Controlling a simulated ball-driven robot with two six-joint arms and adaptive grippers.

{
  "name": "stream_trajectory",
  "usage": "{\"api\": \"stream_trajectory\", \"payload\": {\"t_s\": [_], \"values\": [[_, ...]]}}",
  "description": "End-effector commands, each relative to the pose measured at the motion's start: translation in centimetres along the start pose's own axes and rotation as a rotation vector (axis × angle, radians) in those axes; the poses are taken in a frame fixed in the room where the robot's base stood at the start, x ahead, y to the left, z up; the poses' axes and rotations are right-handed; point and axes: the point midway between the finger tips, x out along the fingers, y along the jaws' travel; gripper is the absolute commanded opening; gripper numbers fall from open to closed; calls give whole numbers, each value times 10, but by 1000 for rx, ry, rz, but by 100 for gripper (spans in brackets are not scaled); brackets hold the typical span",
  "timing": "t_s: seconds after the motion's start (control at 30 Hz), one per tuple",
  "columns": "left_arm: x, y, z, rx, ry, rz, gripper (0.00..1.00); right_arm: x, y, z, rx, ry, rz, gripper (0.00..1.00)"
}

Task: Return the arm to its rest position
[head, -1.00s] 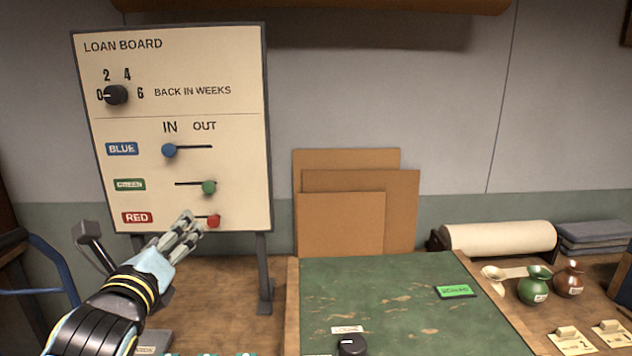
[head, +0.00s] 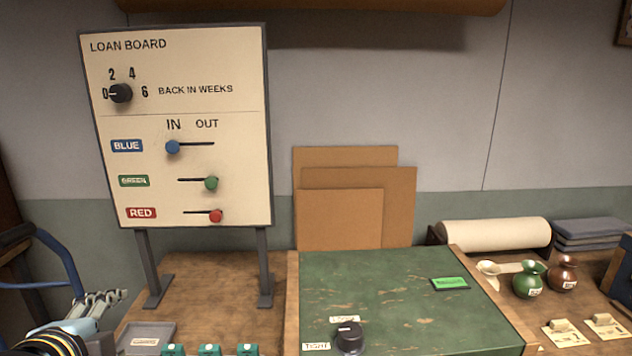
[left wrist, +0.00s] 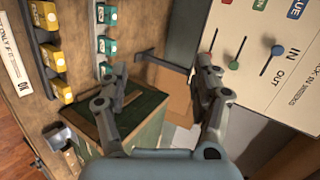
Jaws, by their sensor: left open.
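My left gripper (head: 98,301) is at the lower left of the head view, below and to the left of the loan board (head: 225,60). In the left wrist view its two fingers (left wrist: 160,90) are spread apart with nothing between them. The board's blue slider (head: 172,147) stands at the IN end, while the green slider (head: 211,183) and the red slider (head: 216,216) stand at the OUT end. The black dial (head: 121,93) points left toward 0. The gripper touches none of these. My right gripper is not in view.
A green-topped bench (head: 400,310) with a black knob (head: 350,337) stands at centre. A grey tray (head: 135,338) and several green boxes (head: 210,350) are at the front left. Brown boards (head: 340,220) lean on the wall. Two small jugs and a paper roll (head: 495,235) are at right.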

Motion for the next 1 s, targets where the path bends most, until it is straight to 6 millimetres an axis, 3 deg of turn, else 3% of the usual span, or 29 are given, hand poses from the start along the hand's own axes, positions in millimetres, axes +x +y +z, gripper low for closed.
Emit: {"api": "stream_trajectory", "payload": {"t_s": [0.1,0.2,0.4,0.63,0.87,1.0], "values": [[-38,39,15,-336,-50,176,65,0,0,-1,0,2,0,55],[-68,64,22,-569,-115,295,65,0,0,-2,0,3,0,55],[-121,99,30,-899,-262,464,65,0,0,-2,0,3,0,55],[-179,126,36,-1173,-457,596,65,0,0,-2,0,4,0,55],[-122,193,40,-1174,-480,609,65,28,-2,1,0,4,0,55],[-88,241,45,-1172,-496,619,65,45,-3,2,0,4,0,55]]}}
